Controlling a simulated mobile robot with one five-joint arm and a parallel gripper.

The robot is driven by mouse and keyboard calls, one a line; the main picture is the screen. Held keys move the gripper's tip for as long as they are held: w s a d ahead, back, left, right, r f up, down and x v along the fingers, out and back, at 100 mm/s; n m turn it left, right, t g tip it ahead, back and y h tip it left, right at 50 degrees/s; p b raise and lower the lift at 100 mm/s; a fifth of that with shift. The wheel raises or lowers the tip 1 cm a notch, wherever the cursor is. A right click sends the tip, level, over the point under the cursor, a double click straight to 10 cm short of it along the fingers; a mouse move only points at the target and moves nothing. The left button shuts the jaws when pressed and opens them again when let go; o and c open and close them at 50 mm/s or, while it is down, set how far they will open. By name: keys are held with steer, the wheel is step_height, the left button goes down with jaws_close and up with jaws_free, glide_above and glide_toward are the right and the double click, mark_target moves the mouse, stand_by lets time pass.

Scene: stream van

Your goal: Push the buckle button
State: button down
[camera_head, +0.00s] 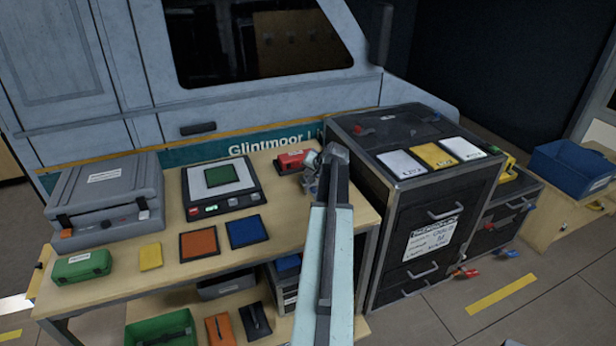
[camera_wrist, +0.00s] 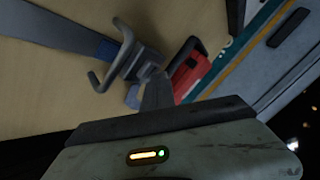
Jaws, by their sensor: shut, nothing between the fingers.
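In the wrist view, a dark blue strap (camera_wrist: 65,36) runs in from the left over the pale tabletop. It ends at a grey metal fitting (camera_wrist: 124,60) with a bent, hook-like bar, which looks like the buckle. I cannot make out its button for certain. My gripper (camera_wrist: 157,88) is shut and empty, its tip close beside the fitting's right side; whether they touch I cannot tell. In the head view, my arm hides most of this spot, and only small grey parts show at its end.
A red case (camera_head: 293,160) lies just beyond my gripper. A scale (camera_head: 221,202) with a green pad stands to the left, with an orange pad (camera_head: 199,245) and a blue pad (camera_head: 248,231) in front. A black cabinet (camera_head: 428,205) stands close on the right; the van is behind.

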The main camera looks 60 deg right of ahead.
steer(key=shift+r+p, duration=0.4)
steer(key=shift+r, duration=0.25)
step_height(320, 180, up, 5)
steer(key=p, duration=0.5)
steer(key=shift+r, duration=0.15)
